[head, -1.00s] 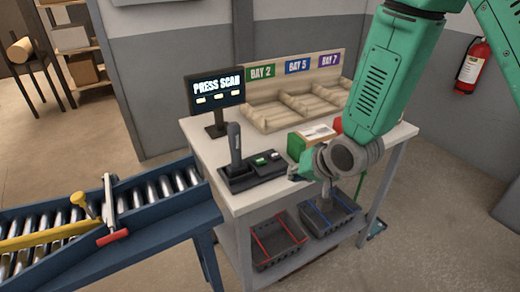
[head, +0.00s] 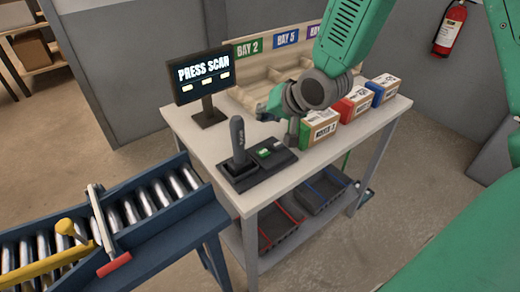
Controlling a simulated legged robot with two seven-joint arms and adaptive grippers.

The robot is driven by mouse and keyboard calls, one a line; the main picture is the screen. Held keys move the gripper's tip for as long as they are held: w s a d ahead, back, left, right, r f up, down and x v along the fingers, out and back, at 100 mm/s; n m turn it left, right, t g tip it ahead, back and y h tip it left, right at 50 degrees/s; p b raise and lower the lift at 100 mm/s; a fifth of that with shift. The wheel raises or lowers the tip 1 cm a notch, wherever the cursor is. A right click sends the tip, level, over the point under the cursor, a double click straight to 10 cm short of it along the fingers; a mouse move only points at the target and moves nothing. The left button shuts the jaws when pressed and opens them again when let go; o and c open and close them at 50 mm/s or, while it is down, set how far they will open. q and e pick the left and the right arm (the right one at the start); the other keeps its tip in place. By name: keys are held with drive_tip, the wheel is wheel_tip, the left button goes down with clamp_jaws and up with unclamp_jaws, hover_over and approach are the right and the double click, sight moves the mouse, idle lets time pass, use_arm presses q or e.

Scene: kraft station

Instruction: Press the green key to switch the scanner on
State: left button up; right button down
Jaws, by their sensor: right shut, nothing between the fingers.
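The green key (head: 264,153) is on a black key panel (head: 278,162) on the white table, beside a darker key (head: 278,145). The scanner (head: 237,140) stands upright in a black cradle at the panel's left end. A screen (head: 203,76) behind it reads "PRESS SCAN". My right gripper (head: 292,135) is shut and empty, pointing down near the panel's far right end, close to the green-marked box. It is to the right of the green key and apart from it. I cannot tell its exact height over the panel. My left gripper is not in view.
Boxes with green (head: 319,129), red (head: 354,104) and blue (head: 383,89) ends stand along the table's right side. A wooden bay tray (head: 258,87) is at the back. A roller conveyor (head: 150,205) is at the left. The table's front left is clear.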

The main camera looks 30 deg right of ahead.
sight(264, 152)
wheel_tip(264, 152, down, 8)
drive_tip(key=b, duration=0.7)
drive_tip(key=shift+w+d+r, duration=0.15)
drive_tip(key=shift+f+b, duration=0.5)
drive_tip(key=shift+f, duration=0.2)
idle(0.5)
drive_tip(key=shift+f, duration=0.35)
